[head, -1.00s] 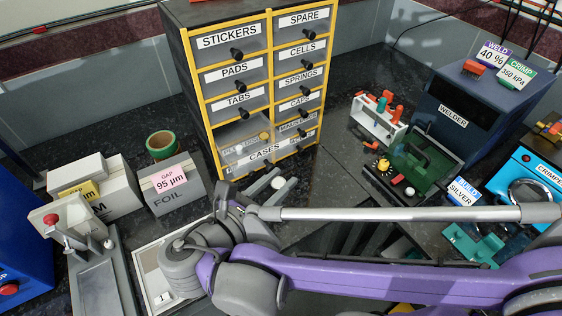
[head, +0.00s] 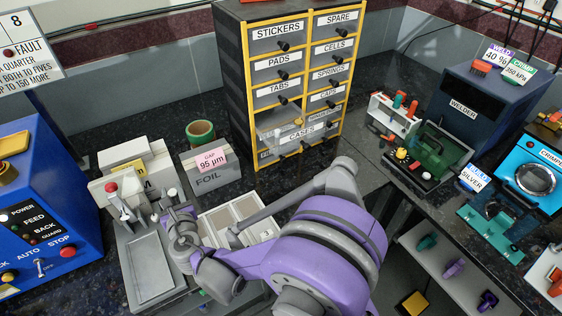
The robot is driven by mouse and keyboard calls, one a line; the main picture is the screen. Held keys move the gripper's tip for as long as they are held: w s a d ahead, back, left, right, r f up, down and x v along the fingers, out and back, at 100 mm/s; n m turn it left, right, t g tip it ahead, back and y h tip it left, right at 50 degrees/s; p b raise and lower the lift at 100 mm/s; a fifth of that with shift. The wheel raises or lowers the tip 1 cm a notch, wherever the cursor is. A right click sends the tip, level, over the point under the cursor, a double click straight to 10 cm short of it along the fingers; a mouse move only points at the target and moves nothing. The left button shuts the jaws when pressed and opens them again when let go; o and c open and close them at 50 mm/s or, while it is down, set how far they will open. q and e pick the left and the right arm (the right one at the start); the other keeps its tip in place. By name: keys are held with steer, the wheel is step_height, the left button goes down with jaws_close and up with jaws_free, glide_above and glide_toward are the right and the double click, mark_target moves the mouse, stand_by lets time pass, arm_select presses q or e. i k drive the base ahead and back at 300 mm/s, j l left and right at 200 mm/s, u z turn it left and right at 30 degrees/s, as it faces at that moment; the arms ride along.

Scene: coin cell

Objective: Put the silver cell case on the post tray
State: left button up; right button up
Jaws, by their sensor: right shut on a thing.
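My right arm comes in from the bottom and reaches left. Its gripper (head: 168,205) is shut on a small pale round piece, which looks like the silver cell case (head: 172,192). It is held above the bench, in front of the foil box and beside the grey lever stand. The wrist hides part of the fingers. A light tray with square compartments (head: 252,213) lies right of the wrist, partly covered by my arm. No label in the picture shows which tray is the post tray. My left gripper is not in view.
The grey lever stand (head: 150,268) with a red knob is close to the gripper. A foil box (head: 212,178) and green tape roll (head: 200,131) stand behind. The drawer cabinet (head: 234,85) has its cases drawer (head: 300,134) pulled out. A blue control box (head: 40,235) stands left.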

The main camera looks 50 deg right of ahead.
mark_target(473, 213)
steer(key=k+l, duration=0.5)
steer(key=k+l+z, duration=0.15)
steer(key=k+l, duration=0.35)
steer(key=l, duration=0.2)
steer(key=l+z, duration=0.1)
steer(key=z, duration=1.05)
